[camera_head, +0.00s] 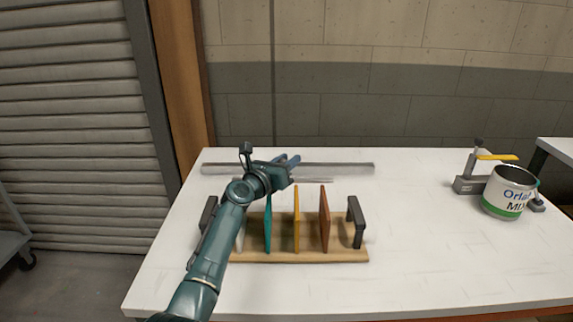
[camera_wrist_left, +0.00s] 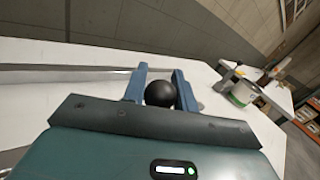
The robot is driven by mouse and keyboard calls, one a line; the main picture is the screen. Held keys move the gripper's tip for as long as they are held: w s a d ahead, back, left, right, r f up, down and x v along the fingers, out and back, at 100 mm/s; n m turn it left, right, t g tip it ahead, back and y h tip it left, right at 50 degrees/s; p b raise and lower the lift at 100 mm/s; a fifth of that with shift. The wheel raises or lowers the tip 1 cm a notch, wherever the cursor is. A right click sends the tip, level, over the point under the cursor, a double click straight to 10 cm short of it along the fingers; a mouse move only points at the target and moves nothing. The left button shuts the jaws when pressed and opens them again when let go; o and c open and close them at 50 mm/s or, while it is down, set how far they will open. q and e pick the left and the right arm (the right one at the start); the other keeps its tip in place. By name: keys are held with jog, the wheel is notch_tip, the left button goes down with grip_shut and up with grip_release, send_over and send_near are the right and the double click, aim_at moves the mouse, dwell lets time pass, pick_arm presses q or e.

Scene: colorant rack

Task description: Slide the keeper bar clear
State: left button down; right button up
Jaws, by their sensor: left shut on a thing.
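My left gripper (camera_head: 290,161) is over the back of the white table, behind the rack. In the left wrist view its two blue fingers (camera_wrist_left: 160,72) are closed around a round black knob (camera_wrist_left: 160,93). In the head view the gripper hides the knob. A long grey bar (camera_head: 335,168) lies along the back of the table, and a thinner grey strip (camera_head: 318,180) shows just in front of it. I cannot tell which of them the knob belongs to. The wrist view shows a grey bar (camera_wrist_left: 60,74) at left. My right gripper is not in view.
The wooden rack (camera_head: 345,255) holds upright teal (camera_head: 267,225), yellow (camera_head: 297,222) and red (camera_head: 324,220) plates between black end brackets (camera_head: 356,222). My left arm partly covers its left end. A labelled can (camera_head: 508,192) and a clamp-like stand (camera_head: 470,180) are at right. The table between is clear.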

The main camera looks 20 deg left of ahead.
pick_arm(q)
jog(key=c, duration=1.1)
grip_release()
jog(key=shift+s, duration=0.15)
jog(key=p+v, duration=0.2)
jog(key=v, duration=1.1)
